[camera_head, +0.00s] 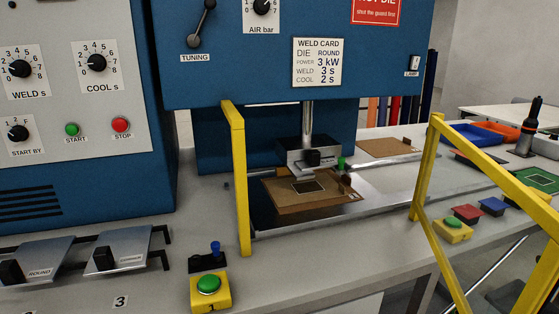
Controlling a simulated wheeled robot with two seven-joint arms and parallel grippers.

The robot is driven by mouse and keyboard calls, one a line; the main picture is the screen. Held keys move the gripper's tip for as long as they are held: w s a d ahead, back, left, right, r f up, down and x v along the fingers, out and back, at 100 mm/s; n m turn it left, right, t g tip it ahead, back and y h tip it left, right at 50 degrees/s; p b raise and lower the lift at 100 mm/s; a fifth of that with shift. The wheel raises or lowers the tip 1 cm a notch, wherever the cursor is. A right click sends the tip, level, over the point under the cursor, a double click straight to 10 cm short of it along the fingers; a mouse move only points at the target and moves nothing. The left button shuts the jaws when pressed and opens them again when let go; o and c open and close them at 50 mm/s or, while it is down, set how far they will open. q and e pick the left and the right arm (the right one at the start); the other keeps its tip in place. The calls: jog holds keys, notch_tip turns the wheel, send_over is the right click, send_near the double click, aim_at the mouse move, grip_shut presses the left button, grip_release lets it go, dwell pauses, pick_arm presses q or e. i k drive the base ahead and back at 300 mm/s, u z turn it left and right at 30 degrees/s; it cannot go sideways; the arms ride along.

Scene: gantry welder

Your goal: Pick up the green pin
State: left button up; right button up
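A small green pin (341,162) stands upright beside the press head (312,158), near the back right of the brown board (305,194) under the blue welder. Its lower part is hard to make out. A similar blue pin (214,248) stands in a black holder (207,262) at the front, behind a green button on a yellow box. Neither of my grippers is in view.
Yellow guard posts (239,180) and a yellow rail frame (495,185) flank the press opening. A green button box (208,291) stands in front. Metal dies (118,250) lie at left. Red and blue blocks (467,213) and trays (490,130) are at right.

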aim_at(341, 160)
jog(key=k, duration=1)
jog(key=z, duration=1.5)
jog(key=i, duration=1.75)
jog(key=u, duration=2.9)
